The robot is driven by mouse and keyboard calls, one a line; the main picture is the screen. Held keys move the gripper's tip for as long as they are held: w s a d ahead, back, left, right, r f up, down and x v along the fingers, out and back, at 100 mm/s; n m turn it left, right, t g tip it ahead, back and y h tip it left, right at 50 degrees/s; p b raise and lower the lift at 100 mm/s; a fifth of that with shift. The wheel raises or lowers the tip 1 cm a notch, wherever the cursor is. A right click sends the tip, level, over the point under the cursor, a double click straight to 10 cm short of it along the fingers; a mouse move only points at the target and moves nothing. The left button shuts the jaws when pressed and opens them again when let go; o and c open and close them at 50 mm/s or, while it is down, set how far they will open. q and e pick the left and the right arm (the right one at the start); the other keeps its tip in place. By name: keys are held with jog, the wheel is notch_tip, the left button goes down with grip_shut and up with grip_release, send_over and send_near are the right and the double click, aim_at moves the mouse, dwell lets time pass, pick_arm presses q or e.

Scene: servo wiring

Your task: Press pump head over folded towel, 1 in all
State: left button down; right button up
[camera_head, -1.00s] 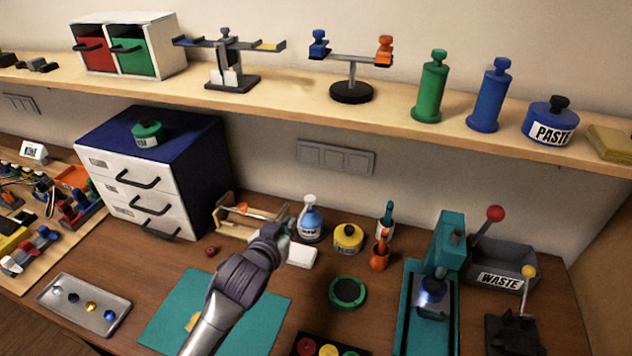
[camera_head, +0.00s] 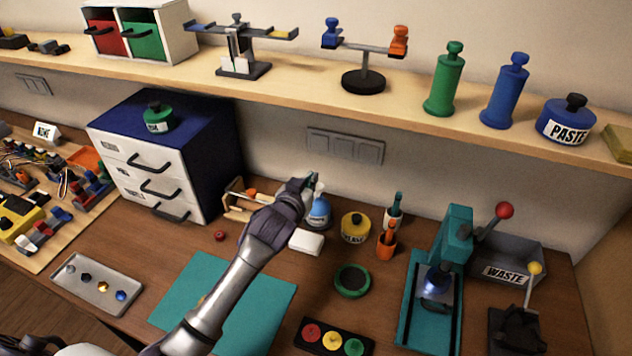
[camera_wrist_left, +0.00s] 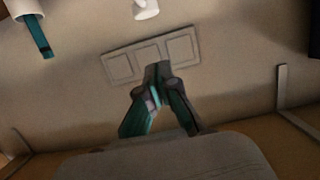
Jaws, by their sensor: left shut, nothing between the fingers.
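A blue pump bottle (camera_head: 319,212) with a white label stands upright at the back of the desk in the head view. My left gripper (camera_head: 313,180) is shut and empty, at the bottle's top, and hides most of the pump head. I cannot tell whether they touch. A white folded towel (camera_head: 306,242) lies on the desk just in front of the bottle. In the left wrist view, the closed fingertips (camera_wrist_left: 158,72) point toward the wall, and a white piece (camera_wrist_left: 146,9), probably the pump spout, shows at the top edge. My right gripper is not in view.
The shelf (camera_head: 290,92) runs above. A teal mat (camera_head: 255,300) lies in front, under my arm.

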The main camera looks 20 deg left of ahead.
aim_at(316, 192)
pick_arm(q)
jog(key=x, duration=0.3)
jog(key=shift+w+p, duration=0.2)
jog(key=shift+p, duration=0.1)
jog(key=f, duration=0.3)
jog(key=shift+w+f+p, duration=0.1)
jog(key=shift+w+p, duration=0.2)
jog(key=shift+p, duration=0.1)
jog(key=shift+s+f, duration=0.1)
jog(key=shift+f, duration=0.5)
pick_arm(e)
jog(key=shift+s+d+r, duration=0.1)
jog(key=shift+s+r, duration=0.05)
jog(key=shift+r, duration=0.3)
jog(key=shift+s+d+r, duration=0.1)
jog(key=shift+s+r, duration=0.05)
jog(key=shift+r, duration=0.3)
